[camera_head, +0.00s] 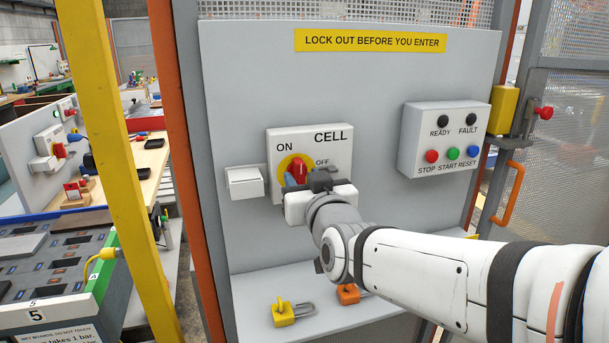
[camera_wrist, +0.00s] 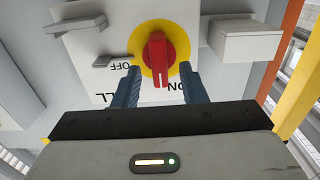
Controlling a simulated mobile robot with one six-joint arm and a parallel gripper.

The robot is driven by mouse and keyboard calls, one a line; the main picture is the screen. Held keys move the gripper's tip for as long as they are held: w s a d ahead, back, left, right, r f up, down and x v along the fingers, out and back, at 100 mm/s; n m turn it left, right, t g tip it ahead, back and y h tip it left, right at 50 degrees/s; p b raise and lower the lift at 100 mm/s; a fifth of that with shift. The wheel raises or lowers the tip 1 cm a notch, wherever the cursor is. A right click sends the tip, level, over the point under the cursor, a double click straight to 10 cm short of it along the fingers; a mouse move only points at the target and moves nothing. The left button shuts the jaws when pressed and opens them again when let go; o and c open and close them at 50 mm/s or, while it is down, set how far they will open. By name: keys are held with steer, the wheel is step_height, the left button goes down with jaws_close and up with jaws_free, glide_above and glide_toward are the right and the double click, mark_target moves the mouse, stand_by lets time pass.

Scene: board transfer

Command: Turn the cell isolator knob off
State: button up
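The cell isolator is a pale box (camera_head: 340,140) marked CELL, with ON at upper left and OFF at right. Its red knob (camera_head: 299,170) sits on a yellow disc (camera_head: 284,162); the red knob (camera_wrist: 157,58) and yellow disc (camera_wrist: 147,30) also show in the wrist view, with lettering upside down. The knob's grip bar stands close to upright. My gripper (camera_wrist: 160,70) is open, with one blue finger on each side of the knob's grip bar and visible gaps between. In the head view, my gripper (camera_head: 298,181) hides the isolator's lower right part.
A white box (camera_head: 244,183) is left of the isolator. A control box (camera_head: 442,140) with READY, FAULT, STOP, START and RESET is to the right. A yellow padlock (camera_head: 284,313) and an orange one (camera_head: 348,294) lie on the shelf (camera_head: 250,325) below. A yellow post (camera_head: 115,150) stands at left.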

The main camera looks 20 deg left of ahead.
steer(key=shift+x, duration=1)
jaws_close()
